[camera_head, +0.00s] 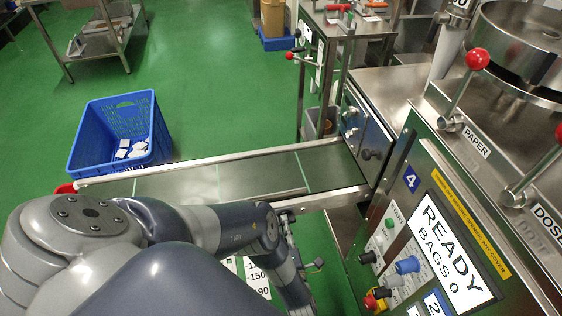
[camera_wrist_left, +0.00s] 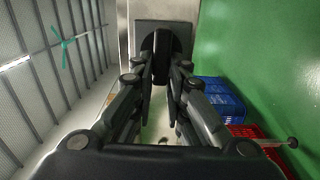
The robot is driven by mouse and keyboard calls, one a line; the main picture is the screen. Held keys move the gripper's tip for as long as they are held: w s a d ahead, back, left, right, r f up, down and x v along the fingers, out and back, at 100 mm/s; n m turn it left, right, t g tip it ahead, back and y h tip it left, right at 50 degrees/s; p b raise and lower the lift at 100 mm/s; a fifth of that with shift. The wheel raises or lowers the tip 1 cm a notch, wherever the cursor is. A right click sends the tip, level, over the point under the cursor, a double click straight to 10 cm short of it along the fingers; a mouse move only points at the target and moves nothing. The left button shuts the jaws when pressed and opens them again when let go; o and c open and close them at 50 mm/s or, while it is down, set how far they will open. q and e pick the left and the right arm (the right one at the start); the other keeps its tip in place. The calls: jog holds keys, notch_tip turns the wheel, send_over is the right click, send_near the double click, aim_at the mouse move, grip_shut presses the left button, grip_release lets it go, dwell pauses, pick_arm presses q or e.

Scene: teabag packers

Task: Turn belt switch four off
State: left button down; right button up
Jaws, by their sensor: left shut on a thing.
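My left gripper (camera_wrist_left: 161,62) is shut on a dark knob (camera_wrist_left: 162,48), which stands out from a grey plate or box (camera_wrist_left: 184,27) in the left wrist view. I take this knob for the belt switch; no number shows on it and its turned position cannot be read. In the head view my left arm reaches over the near side of the conveyor belt (camera_head: 190,181) and bends down; the fingertips and knob are hidden there. My right gripper is not in view.
The machine's front has a screen (camera_head: 449,252) reading "READY BAGS 0", with buttons and knobs beside it. A blue crate (camera_head: 112,105) with white packets stands on the green floor beyond the belt. Blue (camera_wrist_left: 218,95) and red (camera_wrist_left: 255,132) crates show in the left wrist view.

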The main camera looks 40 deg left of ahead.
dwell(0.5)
pick_arm(q)
jog(key=c, duration=1.6)
grip_release()
